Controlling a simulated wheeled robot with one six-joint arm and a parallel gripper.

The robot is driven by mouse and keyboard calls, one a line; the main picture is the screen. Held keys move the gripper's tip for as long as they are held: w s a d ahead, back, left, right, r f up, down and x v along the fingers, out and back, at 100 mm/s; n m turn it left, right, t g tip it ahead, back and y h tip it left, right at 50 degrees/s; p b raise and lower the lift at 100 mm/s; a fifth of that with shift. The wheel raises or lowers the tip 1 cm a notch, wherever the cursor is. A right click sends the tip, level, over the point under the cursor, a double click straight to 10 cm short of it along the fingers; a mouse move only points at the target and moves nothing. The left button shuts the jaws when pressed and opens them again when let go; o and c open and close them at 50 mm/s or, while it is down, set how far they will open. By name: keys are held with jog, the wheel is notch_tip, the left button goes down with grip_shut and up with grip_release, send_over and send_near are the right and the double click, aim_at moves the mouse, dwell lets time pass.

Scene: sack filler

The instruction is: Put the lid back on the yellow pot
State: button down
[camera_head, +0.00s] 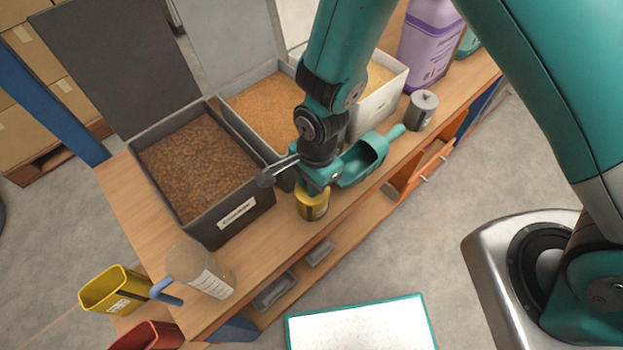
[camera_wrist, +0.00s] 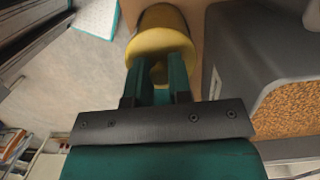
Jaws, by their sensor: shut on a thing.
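The yellow pot (camera_head: 313,211) stands on the wooden bench in front of the bins, under my gripper. My gripper (camera_wrist: 160,74) points down and is shut on the small knob of the yellow lid (camera_wrist: 160,42). In the wrist view the lid lies over the mouth of the yellow pot (camera_wrist: 162,16), roughly in line with it. In the head view my gripper hides most of the lid. I cannot tell whether the lid rests fully on the rim or sits slightly above it.
A dark bin of brown pellets (camera_head: 196,160) stands left of the pot. A clear jar (camera_head: 200,268) stands at the near left. The bench's front edge is close to the pot.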

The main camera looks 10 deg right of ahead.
jog(key=shift+c, duration=2.4)
grip_release()
jog(key=shift+r, duration=0.1)
jog(key=shift+r+p, duration=2.95)
jog(key=shift+r, duration=0.5)
grip_shut()
jog(key=shift+f, duration=0.25)
